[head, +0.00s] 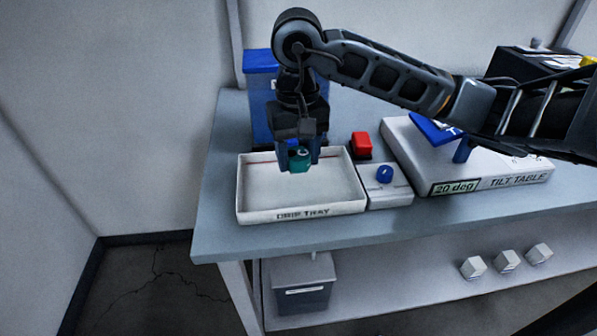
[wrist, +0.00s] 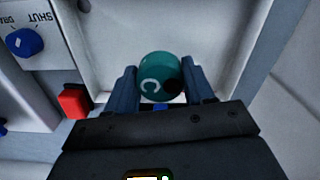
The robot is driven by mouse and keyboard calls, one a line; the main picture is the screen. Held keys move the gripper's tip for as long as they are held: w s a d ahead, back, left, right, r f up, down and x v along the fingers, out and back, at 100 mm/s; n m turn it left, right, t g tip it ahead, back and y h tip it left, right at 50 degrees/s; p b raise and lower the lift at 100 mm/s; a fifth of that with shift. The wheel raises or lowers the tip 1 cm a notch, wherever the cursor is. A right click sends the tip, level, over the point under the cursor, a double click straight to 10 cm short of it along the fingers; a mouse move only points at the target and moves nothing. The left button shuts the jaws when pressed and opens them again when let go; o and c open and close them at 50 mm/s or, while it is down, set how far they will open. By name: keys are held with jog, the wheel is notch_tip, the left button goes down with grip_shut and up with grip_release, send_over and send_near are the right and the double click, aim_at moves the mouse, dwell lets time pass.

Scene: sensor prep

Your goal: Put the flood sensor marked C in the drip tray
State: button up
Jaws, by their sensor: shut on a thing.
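The flood sensor marked C (wrist: 158,78) is a teal round piece with a white letter C, seen in the wrist view between my fingers. My gripper (wrist: 160,85) is shut on it. In the head view the teal sensor (head: 300,161) shows between the fingertips of my gripper (head: 298,160), which points down over the back part of the drip tray. The drip tray (head: 303,212) is a shallow white box with its name on the front wall. I cannot tell how high the sensor is above the tray floor. The tray's visible floor is bare.
Right of the tray stand a box with a blue knob (head: 384,174) and a red block (head: 361,144). Farther right is the tilt table (head: 487,183), marked 20 deg. A blue bin (head: 259,93) stands behind the tray. A grey bin (head: 303,282) and white cubes (head: 507,261) are on the lower shelf.

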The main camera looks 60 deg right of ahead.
aim_at(297, 186)
jog(key=shift+a+f, duration=0.1)
jog(key=shift+f, duration=2.25)
jog(key=shift+f, duration=0.2)
jog(key=o, duration=1)
jog(key=shift+o, duration=0.2)
jog(key=shift+r, duration=0.1)
notch_tip(297, 186, up, 12)
jog(key=shift+r+b, duration=0.1)
jog(key=shift+b, duration=0.4)
